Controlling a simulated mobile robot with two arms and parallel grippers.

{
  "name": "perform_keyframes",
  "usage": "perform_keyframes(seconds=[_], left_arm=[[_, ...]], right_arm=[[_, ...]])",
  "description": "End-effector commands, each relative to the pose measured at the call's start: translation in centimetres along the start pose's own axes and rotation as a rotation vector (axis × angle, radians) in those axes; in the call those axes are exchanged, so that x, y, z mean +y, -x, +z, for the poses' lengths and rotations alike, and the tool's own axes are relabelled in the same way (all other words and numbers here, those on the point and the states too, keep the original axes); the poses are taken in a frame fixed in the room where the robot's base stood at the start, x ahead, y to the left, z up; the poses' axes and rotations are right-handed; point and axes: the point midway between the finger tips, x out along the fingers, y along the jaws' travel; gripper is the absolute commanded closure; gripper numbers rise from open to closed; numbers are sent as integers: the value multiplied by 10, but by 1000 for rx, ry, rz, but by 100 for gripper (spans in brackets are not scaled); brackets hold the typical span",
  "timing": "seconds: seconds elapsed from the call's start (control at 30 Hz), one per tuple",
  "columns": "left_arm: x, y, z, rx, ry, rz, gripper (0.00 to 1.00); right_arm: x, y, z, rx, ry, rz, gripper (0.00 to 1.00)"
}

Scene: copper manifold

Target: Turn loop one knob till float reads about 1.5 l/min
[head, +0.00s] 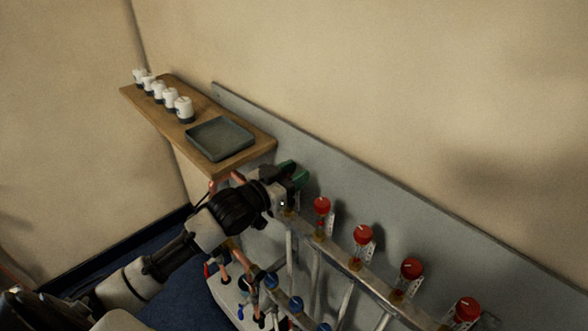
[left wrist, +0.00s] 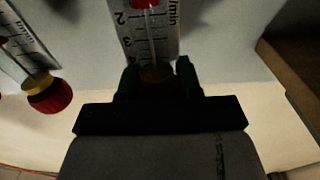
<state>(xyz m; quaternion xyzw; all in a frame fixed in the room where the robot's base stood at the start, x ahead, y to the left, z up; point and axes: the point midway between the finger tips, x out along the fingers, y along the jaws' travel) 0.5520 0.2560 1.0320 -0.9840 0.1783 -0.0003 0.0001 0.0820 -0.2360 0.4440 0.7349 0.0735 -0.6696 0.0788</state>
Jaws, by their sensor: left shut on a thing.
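My left gripper (head: 291,180) is at the far left end of the row of red knobs on the copper manifold. Its dark green fingers are shut on the loop one knob, which they mostly hide in the head view. In the left wrist view the gripper (left wrist: 158,78) has a dark brownish part of the knob (left wrist: 155,73) between its fingers. Behind it is a white flow scale (left wrist: 165,38) marked 2, 3, 4 downward. A red float (left wrist: 144,4) shows just above the 2 mark, cut by the top edge. My right gripper is not in view.
More red knobs (head: 362,234) with scales run along the manifold rail (head: 337,254) to the lower right. A neighbouring red knob (left wrist: 50,94) is at left in the wrist view. A wooden shelf (head: 136,97) holds white pots (head: 170,97) and a grey tray (head: 220,139).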

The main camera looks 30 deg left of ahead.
Motion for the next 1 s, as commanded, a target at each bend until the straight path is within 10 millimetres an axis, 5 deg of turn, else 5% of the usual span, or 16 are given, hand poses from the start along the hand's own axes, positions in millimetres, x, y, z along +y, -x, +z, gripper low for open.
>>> perform_keyframes(seconds=[0.3,0.33,0.5,0.8,1.0], left_arm=[[-1,0,-1,1,0,-10,89],[-1,0,-1,1,0,-10,62],[-1,0,-1,1,0,-9,40],[-1,2,0,-1,0,-10,40],[0,26,3,-4,1,-8,40]], right_arm=[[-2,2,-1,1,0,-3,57],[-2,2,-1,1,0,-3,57],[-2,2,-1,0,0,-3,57],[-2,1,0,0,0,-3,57],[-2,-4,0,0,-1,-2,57]])
